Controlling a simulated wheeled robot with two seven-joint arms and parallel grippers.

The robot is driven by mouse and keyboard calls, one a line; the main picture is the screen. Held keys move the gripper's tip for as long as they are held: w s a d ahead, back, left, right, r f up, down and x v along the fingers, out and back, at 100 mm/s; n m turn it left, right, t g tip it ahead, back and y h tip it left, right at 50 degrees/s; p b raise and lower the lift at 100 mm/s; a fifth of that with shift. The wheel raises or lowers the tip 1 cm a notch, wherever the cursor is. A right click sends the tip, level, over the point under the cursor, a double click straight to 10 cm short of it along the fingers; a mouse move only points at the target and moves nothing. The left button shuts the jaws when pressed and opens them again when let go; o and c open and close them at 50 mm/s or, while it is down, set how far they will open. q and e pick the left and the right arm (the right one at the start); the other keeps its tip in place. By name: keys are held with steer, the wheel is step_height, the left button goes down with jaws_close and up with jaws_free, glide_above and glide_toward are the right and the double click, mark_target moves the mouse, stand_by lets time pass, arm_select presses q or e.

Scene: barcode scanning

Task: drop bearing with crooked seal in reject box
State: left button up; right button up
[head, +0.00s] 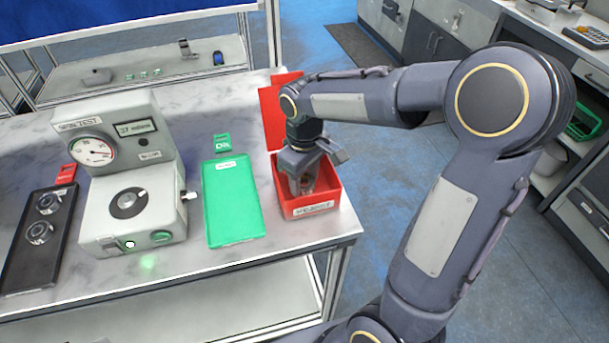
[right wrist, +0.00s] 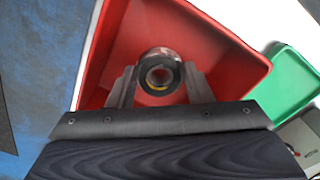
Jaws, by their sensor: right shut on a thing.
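The red reject box (head: 325,203) stands at the right end of the table, its red lid or back panel (head: 272,108) raised behind it. My right gripper (head: 306,187) reaches down into the box opening. In the right wrist view my right gripper (right wrist: 160,82) is shut on a bearing (right wrist: 159,66), a dark ring with a yellowish inner edge, held over the red box (right wrist: 118,45). The state of the bearing's seal is too small to tell. My left gripper is not in view.
A green tray (head: 232,205) marked by a green OK sign (head: 222,143) lies left of the box. The spin tester (head: 130,180) stands further left. The table edge is close to the box.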

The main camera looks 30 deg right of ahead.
steer(key=shift+f, duration=0.3)
steer(key=o, duration=1.2)
steer(key=shift+r, duration=0.2)
step_height(320, 180, up, 12)
steer(key=p, duration=0.2)
steer(key=s+a+f+m+t+y, duration=0.1)
steer(key=s+f+m+t, duration=0.1)
steer(key=s, duration=0.3)
steer(key=s+a+f+m+t+y, duration=0.1)
steer(key=s+m, duration=0.1)
steer(key=s, duration=0.4)
steer(key=s+a+f+m+t+y, duration=0.1)
steer(key=s+a+f+t, duration=0.1)
steer(key=s, duration=0.4)
steer(key=shift+s+a+f+m+t+y, duration=0.1)
steer(key=shift+s+f+m+t+y, duration=0.05)
steer(key=shift+f+m+t+y, duration=0.2)
